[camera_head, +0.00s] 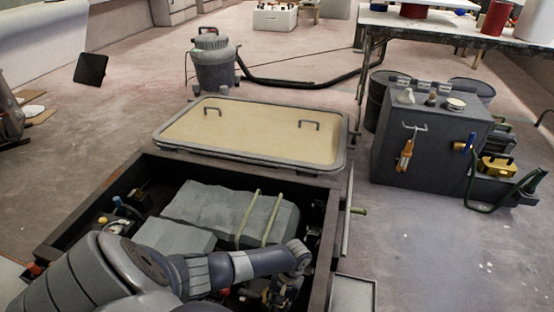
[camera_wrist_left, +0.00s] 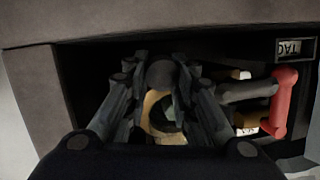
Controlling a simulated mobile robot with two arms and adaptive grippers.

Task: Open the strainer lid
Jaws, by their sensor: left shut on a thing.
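In the left wrist view, my left gripper (camera_wrist_left: 160,85) is inside a dark, box-like opening. Its two fingers are shut on a dark rounded piece (camera_wrist_left: 160,74), which looks like the strainer lid or its knob. A brass-coloured ring (camera_wrist_left: 152,108) with a dark greenish middle shows between the fingers; I take it for part of the strainer. The fingers hide much of both. In the head view my left arm reaches into the open floor hatch, and its gripper (camera_head: 281,291) is low at the right inside, partly hidden. My right gripper is in neither view.
A red handle (camera_wrist_left: 281,100) on a grey pipe is close to the right of my fingers. A dark frame (camera_head: 325,245) surrounds the hatch; its cover (camera_head: 250,132) lies open behind. Grey blocks (camera_head: 225,210) with greenish straps fill the middle. A dark cabinet (camera_head: 385,150) stands at the right.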

